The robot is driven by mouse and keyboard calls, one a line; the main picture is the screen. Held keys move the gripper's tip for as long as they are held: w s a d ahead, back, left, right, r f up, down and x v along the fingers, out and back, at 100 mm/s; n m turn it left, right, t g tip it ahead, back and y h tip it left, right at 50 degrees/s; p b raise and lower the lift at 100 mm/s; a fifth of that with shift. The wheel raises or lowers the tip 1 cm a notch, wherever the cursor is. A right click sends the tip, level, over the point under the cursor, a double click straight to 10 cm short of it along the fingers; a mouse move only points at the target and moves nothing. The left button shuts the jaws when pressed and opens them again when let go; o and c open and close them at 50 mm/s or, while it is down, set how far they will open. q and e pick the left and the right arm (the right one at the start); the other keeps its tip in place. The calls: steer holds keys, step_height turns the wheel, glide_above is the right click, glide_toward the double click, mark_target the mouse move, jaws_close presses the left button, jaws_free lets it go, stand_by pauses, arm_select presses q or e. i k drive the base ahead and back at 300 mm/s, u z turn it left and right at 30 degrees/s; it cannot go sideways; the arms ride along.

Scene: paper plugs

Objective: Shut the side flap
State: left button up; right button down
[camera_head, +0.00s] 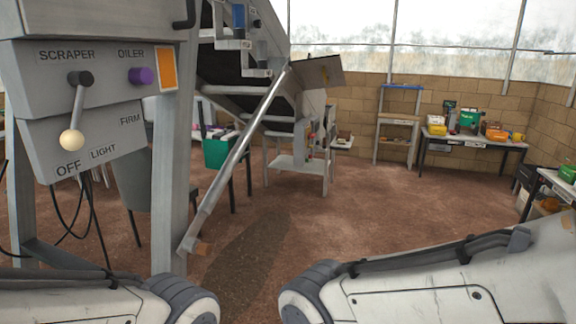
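A large grey machine fills the left and centre. A flat grey panel (318,72), which may be the side flap, sticks out at an angle near the top of its chute. A long metal bar (237,152) slants from beside that panel down to a brown end near the front post. I cannot tell whether the bar joins the panel. Parts of my two arms show along the bottom edge, well below and in front of the machine. Both grippers are out of the picture.
The machine's control box (100,110) at the left carries a lever with a cream knob (71,140) and a purple knob (141,75). Black cables hang below it. A green bin (216,153) stands behind the bar. A loaded table (470,139) is at the back right. The brown floor at centre right is clear.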

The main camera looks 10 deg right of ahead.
mark_target(324, 71)
steer(key=z, duration=0.8)
steer(key=i, duration=1.75)
steer(key=z, duration=0.4)
steer(key=i, duration=1.75)
steer(key=u, duration=1.25)
steer(key=i, duration=1.1)
steer(key=u, duration=0.7)
